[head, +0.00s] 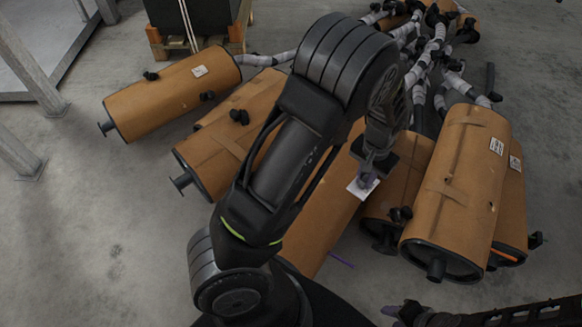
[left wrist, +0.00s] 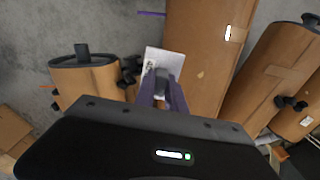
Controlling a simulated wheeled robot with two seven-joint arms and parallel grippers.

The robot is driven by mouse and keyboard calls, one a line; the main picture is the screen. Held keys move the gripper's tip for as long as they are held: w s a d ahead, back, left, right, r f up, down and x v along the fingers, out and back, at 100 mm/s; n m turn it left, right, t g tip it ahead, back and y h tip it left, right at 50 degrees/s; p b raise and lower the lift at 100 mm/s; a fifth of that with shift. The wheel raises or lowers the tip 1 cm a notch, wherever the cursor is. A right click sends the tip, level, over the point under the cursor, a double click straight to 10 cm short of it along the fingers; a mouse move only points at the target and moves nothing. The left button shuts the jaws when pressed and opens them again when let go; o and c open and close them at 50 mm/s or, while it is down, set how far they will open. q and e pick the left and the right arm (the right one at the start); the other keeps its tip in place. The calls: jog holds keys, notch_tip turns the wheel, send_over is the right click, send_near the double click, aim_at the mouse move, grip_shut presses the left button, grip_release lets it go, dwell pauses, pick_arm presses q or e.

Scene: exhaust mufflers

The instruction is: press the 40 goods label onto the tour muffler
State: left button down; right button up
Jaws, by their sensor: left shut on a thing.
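My left gripper (head: 368,180) is shut on a white label (head: 361,189). In the left wrist view, the purple fingers (left wrist: 163,92) pinch the label (left wrist: 164,62), which has dark print on one edge. The label shows beside and partly over the edge of the middle brown muffler (head: 318,222), also in the left wrist view (left wrist: 202,70); I cannot tell whether they touch. My arm hides much of that muffler. No name is readable on any muffler, so I cannot tell which is the tour one. My right gripper (head: 394,311) is at the bottom edge, its opening unclear.
Brown mufflers lie at left (head: 170,92) and right (head: 460,185), each with a white label. Several others lie between and beside them. Grey wrapped pipes (head: 425,60) crowd the back. A purple strip (head: 341,260) lies near the middle muffler. Concrete floor (head: 90,245) is clear at left.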

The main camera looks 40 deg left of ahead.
pick_arm(q)
jog(key=shift+a, duration=0.2)
jog(key=s+a+f+n+b, duration=0.1)
jog(key=s+a+f+b, duration=0.2)
jog(key=a+f, duration=0.4)
jog(key=s+a+f+b, duration=0.3)
jog(key=a+f+b, duration=0.2)
jog(key=a+f, duration=0.2)
jog(key=shift+s+a+f+n, duration=0.3)
jog(key=shift+a+f+n, duration=0.1)
jog(key=shift+a, duration=0.35)
jog(key=shift+f+b, duration=0.15)
jog(key=shift+b, duration=0.2)
jog(key=shift+f+b, duration=2.65)
jog(key=shift+f, duration=0.8)
